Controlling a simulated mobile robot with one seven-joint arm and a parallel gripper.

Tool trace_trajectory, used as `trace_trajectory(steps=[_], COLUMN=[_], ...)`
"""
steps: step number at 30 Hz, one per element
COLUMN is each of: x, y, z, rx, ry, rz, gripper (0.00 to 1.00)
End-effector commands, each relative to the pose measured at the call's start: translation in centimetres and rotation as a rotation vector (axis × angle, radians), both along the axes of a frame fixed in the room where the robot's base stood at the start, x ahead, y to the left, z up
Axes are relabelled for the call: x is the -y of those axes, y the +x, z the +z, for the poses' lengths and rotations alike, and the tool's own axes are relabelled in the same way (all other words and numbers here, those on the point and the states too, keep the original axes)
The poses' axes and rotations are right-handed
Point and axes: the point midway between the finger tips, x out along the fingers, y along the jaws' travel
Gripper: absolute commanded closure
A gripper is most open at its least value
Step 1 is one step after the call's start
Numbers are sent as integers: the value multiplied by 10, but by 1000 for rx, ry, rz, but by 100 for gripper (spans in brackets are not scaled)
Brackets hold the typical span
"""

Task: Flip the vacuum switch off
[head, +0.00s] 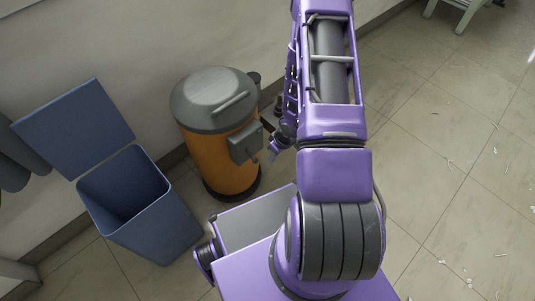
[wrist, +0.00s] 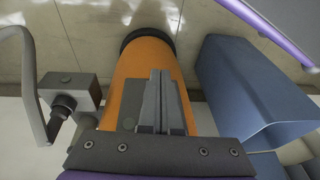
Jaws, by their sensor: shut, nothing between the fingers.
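The vacuum is an orange canister (head: 217,158) with a domed grey lid (head: 212,98) and a dark base, standing on the floor left of my arm in the head view. A grey box (head: 245,144) is fixed to its side, facing my arm. My gripper (head: 275,145) is beside this box; its tips are small and hard to make out there. In the wrist view my gripper's fingers (wrist: 161,98) are together and empty, in front of the orange body (wrist: 148,62). A grey box with a dark round part (wrist: 68,92) shows left of the fingers. I cannot make out the switch's position.
A blue bin (head: 136,205) with its lid raised stands left of the vacuum; it also shows at right in the wrist view (wrist: 250,90). A wall runs behind both. Tiled floor (head: 450,150) with white scraps lies open to the right.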

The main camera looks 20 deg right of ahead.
Motion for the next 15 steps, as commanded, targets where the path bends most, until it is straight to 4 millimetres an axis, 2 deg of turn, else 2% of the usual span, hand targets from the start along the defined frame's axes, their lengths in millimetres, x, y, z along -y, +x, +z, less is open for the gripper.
trace_trajectory(steps=[6, 15], x=[14, 20], y=[-31, -43], z=[23, 31], rx=[1, 2], ry=[0, 0], rz=[-2, 1], gripper=[100, 100])
